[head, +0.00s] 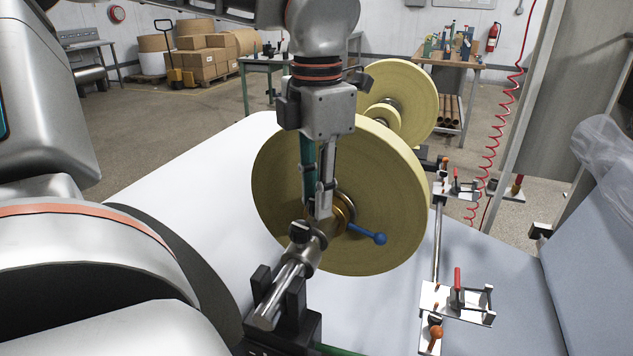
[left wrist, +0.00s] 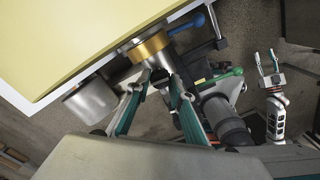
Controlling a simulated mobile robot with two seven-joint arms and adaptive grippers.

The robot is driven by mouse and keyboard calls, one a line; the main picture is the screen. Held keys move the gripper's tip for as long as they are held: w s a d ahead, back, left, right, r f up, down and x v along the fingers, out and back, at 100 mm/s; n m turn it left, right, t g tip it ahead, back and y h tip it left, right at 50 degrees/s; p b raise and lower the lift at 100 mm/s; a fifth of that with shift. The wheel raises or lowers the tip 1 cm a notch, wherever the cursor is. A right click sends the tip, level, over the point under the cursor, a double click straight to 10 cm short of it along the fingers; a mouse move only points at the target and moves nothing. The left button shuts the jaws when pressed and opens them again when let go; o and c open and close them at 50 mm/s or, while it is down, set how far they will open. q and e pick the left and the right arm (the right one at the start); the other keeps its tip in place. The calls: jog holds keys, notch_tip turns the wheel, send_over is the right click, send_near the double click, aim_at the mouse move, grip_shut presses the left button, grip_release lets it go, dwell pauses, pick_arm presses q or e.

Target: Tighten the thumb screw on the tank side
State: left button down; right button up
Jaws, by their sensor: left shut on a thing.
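The thumb screw (head: 300,229) has a dark round knob and sits on a metal collar on the shaft (head: 273,305), in front of the large yellow paper roll (head: 385,195). My left gripper (head: 316,212) comes down from above, its fingertips at the knob and close to the brass hub. In the left wrist view its fingers (left wrist: 155,90) close around a small dark part on the shaft, which I take to be the thumb screw; the fingers partly hide it. My right gripper (left wrist: 268,62) shows only in the left wrist view, off to the right, with its fingers apart and empty.
A blue-handled lever (head: 367,234) sticks out right of the hub. A black shaft support (head: 285,318) stands below. A rail with red-handled clamps (head: 457,294) lies to the right. A second roll (head: 400,95) stands behind.

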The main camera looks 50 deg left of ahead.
pick_arm(q)
jog(key=c, duration=1.8)
grip_release()
notch_tip(320, 180, up, 12)
jog(key=shift+r, duration=0.1)
